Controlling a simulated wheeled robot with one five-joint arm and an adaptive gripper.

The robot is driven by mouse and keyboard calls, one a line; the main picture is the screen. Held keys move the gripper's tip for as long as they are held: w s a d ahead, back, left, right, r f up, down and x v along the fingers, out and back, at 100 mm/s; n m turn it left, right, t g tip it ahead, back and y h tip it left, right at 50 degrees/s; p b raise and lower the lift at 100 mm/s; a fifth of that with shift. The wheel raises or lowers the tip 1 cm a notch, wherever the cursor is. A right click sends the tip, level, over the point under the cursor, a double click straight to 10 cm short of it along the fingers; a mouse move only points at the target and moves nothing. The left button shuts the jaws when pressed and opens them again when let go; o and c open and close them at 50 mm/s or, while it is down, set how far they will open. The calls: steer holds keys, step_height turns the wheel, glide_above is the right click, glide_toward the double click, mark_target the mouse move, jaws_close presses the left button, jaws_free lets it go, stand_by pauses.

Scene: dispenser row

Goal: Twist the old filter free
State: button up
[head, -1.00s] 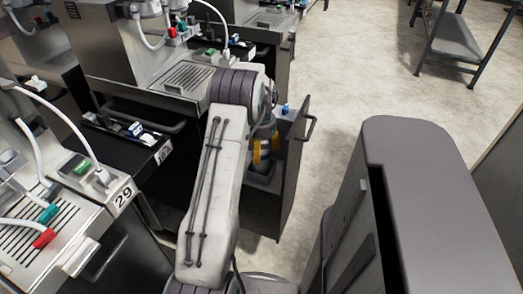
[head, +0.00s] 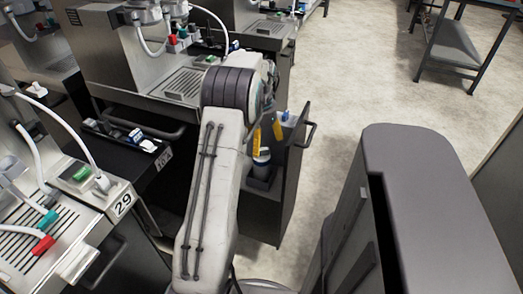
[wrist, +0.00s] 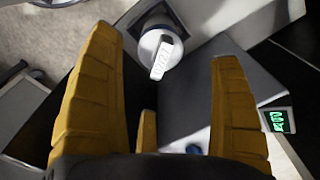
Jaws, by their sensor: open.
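The filter (wrist: 160,50) is a white round cartridge with a raised bar grip across its top. It sits in a dark square holder at the top middle of the wrist view. In the head view the filter (head: 262,163) shows white and dark blue, upright inside the open pull-out drawer (head: 284,190). My gripper (head: 266,136) has yellow fingers and hangs just above the filter in the head view. In the wrist view my gripper (wrist: 166,50) is open, its fingers spread wide to either side with nothing between them touching. The filter's lower part is hidden by its holder.
A small blue-topped item (head: 285,115) stands at the drawer's far end. A green-lit display (wrist: 277,120) is at the right of the wrist view. Dispensers line the left, one marked 29 (head: 123,204).

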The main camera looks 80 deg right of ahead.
steer(key=shift+o, duration=0.3)
step_height(320, 180, up, 4)
steer(key=shift+f, duration=0.1)
steer(key=b, duration=0.2)
glide_above(261, 160)
steer(key=d, duration=0.1)
steer(key=shift+y, duration=0.4)
step_height(261, 160, down, 5)
steer(key=shift+w+d+f, duration=0.15)
steer(key=n, duration=0.5)
steer(key=shift+d+f, duration=0.2)
steer(key=shift+d, duration=0.1)
steer(key=n, duration=0.6)
steer(key=shift+d+f+h, duration=0.15)
steer(key=shift+d+h, duration=0.15)
steer(key=shift+d, duration=0.1)
steer(key=shift+f+b, duration=0.55)
steer(key=shift+f, duration=3.05)
